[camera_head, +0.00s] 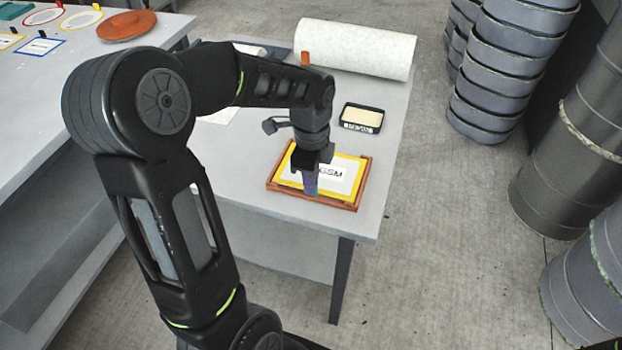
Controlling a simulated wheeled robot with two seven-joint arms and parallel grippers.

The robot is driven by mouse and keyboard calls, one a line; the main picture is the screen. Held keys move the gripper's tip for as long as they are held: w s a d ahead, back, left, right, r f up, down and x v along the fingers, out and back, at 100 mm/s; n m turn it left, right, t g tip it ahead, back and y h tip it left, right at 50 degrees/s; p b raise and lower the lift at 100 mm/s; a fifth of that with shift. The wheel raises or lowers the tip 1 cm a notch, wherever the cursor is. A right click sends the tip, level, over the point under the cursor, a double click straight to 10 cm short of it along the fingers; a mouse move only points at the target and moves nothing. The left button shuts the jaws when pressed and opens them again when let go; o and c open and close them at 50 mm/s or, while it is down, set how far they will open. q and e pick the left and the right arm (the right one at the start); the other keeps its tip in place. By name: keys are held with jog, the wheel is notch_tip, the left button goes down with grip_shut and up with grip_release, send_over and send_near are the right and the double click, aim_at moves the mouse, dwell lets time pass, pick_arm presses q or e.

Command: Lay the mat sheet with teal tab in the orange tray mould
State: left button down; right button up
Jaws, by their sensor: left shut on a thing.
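The orange tray mould (275,187) is a shallow rectangular frame near the front right corner of the grey table. A white mat sheet (345,177) with a yellow border and a dark printed label lies within its rim, as far as I can see. My left gripper (311,190) points down over the tray's front half, with its jaws shut at the sheet. A bluish-purple and teal patch shows at the fingertips. The tab is not clearly visible, and the gripper covers part of the sheet. My right gripper is not in view.
A black-rimmed box (361,118) with a cream inside stands behind the tray. A white roll (356,48) lies at the table's back. An orange upright piece (305,58) stands before it. Several bordered sheets and a round orange mould (127,25) lie on the left table.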

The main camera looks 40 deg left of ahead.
pick_arm(q)
jog(key=shift+f, duration=0.2)
dwell(0.6)
jog(key=c, duration=1.4)
grip_release()
jog(key=shift+c, duration=0.2)
notch_tip(320, 180, up, 8)
jog(key=shift+f, duration=0.1)
